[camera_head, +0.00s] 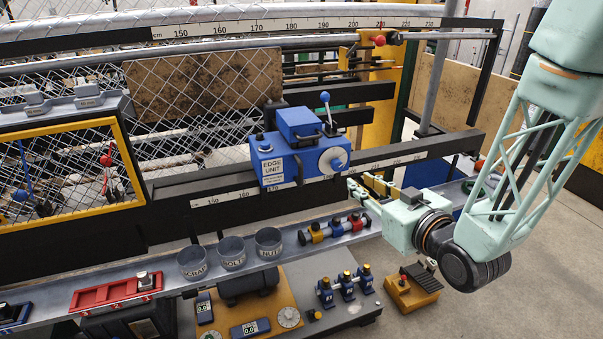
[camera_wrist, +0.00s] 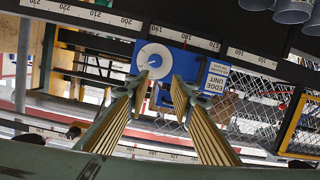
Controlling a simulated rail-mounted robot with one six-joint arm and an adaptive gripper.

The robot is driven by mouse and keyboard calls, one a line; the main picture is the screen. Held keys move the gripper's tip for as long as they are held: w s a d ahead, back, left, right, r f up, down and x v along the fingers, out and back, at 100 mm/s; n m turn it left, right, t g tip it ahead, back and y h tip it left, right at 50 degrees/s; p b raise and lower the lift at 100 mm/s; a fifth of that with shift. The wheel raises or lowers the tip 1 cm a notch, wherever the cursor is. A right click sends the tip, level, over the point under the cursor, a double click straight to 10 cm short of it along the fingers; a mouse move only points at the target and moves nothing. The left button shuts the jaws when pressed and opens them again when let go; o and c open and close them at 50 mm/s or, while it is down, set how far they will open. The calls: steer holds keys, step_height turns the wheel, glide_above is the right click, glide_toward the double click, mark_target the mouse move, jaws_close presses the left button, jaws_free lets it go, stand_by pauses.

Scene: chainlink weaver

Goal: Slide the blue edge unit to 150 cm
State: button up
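The blue edge unit (camera_head: 292,150) sits on the lower black rail (camera_head: 170,215), its left side near the 170 mark of the rail's scale (camera_head: 232,195). It has a white round dial, a lever with a blue knob and an "EDGE UNIT" label. In the wrist view the edge unit (camera_wrist: 185,65) appears upside down beyond the fingers. My gripper (camera_head: 362,187) is to the right of the unit in the head view. The wrist view shows my gripper (camera_wrist: 161,82) open, with two ribbed fingers apart and nothing held. Whether a fingertip touches the unit is unclear.
Chain-link mesh (camera_head: 200,100) and an upper scale stand behind. A yellow-framed guard (camera_head: 125,150) is at left. Below the rail, a grey shelf (camera_head: 60,283) holds three labelled cups and a red tray (camera_head: 110,293). The rail left of the unit looks clear.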

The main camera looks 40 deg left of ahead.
mark_target(302, 173)
steer(key=s+a+f+g+y, duration=0.1)
steer(key=s+a+f+y, duration=0.1)
steer(key=s+a, duration=0.4)
steer(key=shift+s+a+f+n+y, duration=0.2)
steer(key=shift+f+n+y, duration=0.2)
steer(key=shift+y, duration=0.2)
steer(key=shift+b+x, duration=0.3)
steer(key=shift+x, duration=6.6)
steer(key=shift+s, duration=0.1)
steer(key=shift+c, duration=0.2)
jaws_close()
